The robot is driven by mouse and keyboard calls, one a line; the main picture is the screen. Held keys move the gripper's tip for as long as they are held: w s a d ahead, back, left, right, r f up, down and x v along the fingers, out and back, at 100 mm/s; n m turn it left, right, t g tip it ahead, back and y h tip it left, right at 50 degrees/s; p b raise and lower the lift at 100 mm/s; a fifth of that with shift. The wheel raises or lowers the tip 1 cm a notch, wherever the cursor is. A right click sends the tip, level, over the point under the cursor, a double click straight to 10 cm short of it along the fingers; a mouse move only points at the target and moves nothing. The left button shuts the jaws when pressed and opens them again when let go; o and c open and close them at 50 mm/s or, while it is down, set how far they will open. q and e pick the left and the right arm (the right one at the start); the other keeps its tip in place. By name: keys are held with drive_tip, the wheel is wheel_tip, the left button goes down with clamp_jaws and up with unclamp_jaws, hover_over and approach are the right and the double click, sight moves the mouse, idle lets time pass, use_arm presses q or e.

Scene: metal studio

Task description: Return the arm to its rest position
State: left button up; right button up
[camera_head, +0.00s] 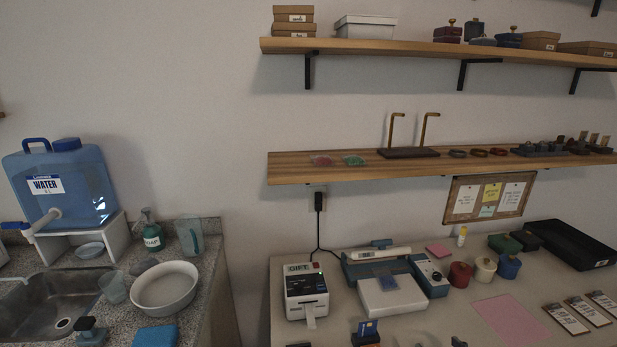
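Neither of my arms can be made out in the head view, and neither gripper shows. Their positions and whether they are open or shut are hidden from this view. No object is seen held.
A sink counter (215,262) at left bears a blue water jug (85,190) on a white stand and a white bowl (164,288). A worktable (440,318) at right holds a label printer (306,288), a scale (392,297) and small jars. Two wall shelves (300,167) hang above. A gap separates counter and worktable.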

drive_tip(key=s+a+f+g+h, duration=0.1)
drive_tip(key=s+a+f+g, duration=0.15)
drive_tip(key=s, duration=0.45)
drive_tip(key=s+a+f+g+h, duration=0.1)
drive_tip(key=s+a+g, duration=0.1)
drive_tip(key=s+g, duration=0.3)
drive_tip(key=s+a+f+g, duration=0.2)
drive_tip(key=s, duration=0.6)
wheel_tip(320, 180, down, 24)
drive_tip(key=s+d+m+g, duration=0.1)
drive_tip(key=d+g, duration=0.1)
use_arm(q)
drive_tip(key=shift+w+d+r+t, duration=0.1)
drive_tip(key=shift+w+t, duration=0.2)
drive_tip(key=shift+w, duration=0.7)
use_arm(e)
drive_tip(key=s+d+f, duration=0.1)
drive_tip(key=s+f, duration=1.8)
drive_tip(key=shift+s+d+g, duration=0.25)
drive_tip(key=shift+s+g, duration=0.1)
